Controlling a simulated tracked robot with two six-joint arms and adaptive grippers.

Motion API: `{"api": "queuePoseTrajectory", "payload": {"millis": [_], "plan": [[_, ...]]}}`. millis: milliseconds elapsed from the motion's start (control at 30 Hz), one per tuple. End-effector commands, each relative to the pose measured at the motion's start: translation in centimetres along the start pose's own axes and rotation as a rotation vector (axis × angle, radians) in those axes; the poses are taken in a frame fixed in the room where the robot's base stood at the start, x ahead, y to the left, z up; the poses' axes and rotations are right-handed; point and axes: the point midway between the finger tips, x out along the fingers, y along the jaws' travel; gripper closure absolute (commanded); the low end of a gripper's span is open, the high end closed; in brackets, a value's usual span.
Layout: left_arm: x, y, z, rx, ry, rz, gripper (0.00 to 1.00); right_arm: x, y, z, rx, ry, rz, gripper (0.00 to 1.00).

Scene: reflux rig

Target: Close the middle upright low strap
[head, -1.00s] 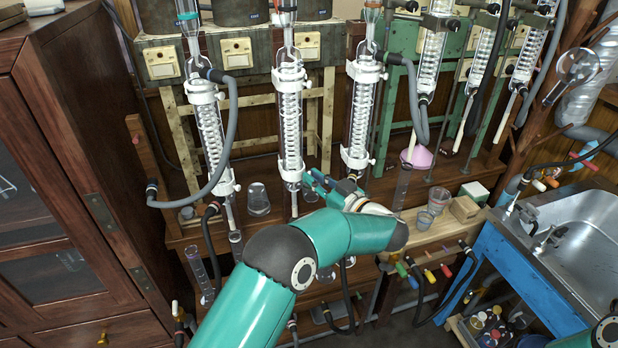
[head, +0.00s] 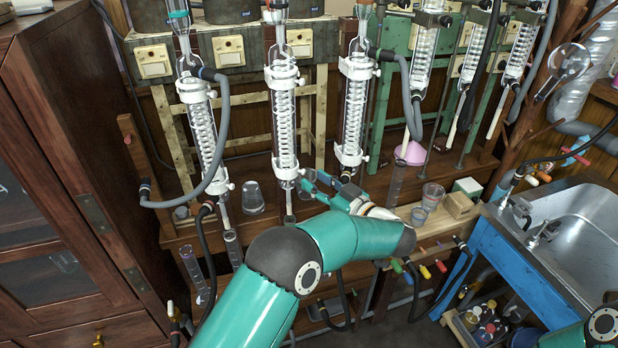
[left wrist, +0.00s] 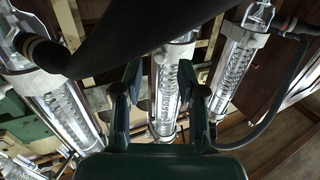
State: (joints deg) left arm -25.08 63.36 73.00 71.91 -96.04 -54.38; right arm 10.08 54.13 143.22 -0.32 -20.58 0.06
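The middle upright (head: 284,110) is a clear coiled glass condenser on a dark board, with white straps high and low. Its low strap (head: 285,168) is a white band near the bottom of the coil; whether it is open or shut is too small to tell. My left gripper (head: 312,183) is just to the right of and below this strap in the head view. In the left wrist view my left gripper (left wrist: 160,75) has its two dark fingers apart, with the middle upright (left wrist: 166,100) seen between them. Nothing is held. My right gripper is out of view.
Similar uprights stand left (head: 203,125) and right (head: 354,110), with grey hoses beside them. Beakers (head: 432,195) and a pink funnel (head: 410,152) are on the bench to the right. A dark hose or link crosses the top of the wrist view. A wooden cabinet (head: 60,180) bounds the left.

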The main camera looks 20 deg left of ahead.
Motion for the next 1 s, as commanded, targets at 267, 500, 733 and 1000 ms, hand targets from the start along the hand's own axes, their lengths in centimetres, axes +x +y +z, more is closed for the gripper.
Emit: {"api": "queuePoseTrajectory", "payload": {"millis": [267, 500, 733, 1000], "plan": [[-5.8, 0.1, 0.1, 0.0, 0.001, 0.004, 0.6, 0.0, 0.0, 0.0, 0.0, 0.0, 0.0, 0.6], [-8.6, -0.1, 0.1, 0.0, 0.0, 0.0, 0.6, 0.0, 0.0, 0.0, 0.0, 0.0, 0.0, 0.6], [-9.0, -0.1, 0.1, -0.001, 0.0, -0.001, 0.6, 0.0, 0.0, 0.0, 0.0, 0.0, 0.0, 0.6], [-8.9, -0.1, 0.1, 0.0, 0.0, -0.001, 0.6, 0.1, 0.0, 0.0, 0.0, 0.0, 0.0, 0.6]]}}
